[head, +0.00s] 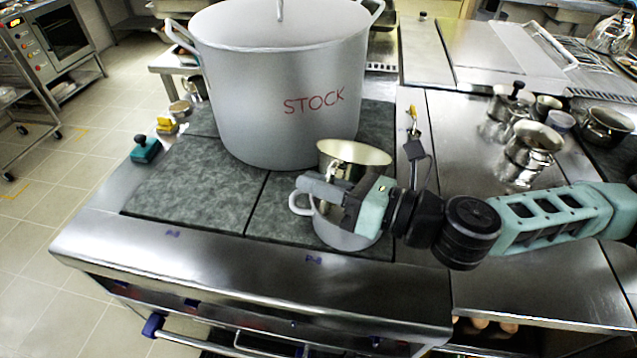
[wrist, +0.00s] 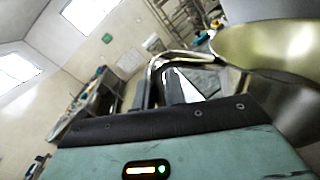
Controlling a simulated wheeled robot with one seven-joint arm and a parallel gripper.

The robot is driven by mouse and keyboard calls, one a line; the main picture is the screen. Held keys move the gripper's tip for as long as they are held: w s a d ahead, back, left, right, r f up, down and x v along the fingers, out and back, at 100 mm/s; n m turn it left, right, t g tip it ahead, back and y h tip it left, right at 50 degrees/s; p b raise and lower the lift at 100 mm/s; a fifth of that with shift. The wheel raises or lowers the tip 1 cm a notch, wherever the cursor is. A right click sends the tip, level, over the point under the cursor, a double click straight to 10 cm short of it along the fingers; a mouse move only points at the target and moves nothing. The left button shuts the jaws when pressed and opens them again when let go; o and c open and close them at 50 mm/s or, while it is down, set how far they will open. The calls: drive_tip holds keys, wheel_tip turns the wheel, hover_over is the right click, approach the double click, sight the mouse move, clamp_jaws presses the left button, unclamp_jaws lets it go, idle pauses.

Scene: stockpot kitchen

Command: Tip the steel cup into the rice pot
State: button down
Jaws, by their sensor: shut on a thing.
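The steel cup (head: 355,153) is shiny, and its open mouth shows in the head view. It looks about upright, and I cannot see what is in it. My gripper (head: 322,188) is shut on the cup's handle and holds the cup over the small grey pot. This pot (head: 347,236), which I take for the rice pot, stands on the front of the dark stove plates. My gripper and the cup hide its mouth and contents. In the wrist view the cup (wrist: 275,45) fills the right side, with its handle (wrist: 160,64) at the fingers.
A large pot marked STOCK (head: 270,95) stands just behind the cup. Steel cups and pots (head: 535,140) stand on the right counter. The front-left plate (head: 190,195) is clear.

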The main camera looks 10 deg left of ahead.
drive_tip(key=shift+w+d+r+m+p, duration=0.7)
drive_tip(key=shift+w+r+m+p, duration=2.15)
drive_tip(key=shift+w+m, duration=1.3)
drive_tip(key=w+d+m+p, duration=0.3)
drive_tip(key=w+m+p, duration=0.5)
drive_tip(key=w, duration=0.7)
drive_tip(key=shift+w+m, duration=0.2)
drive_tip(key=shift+m, duration=0.75)
drive_tip(key=shift+r, duration=0.1)
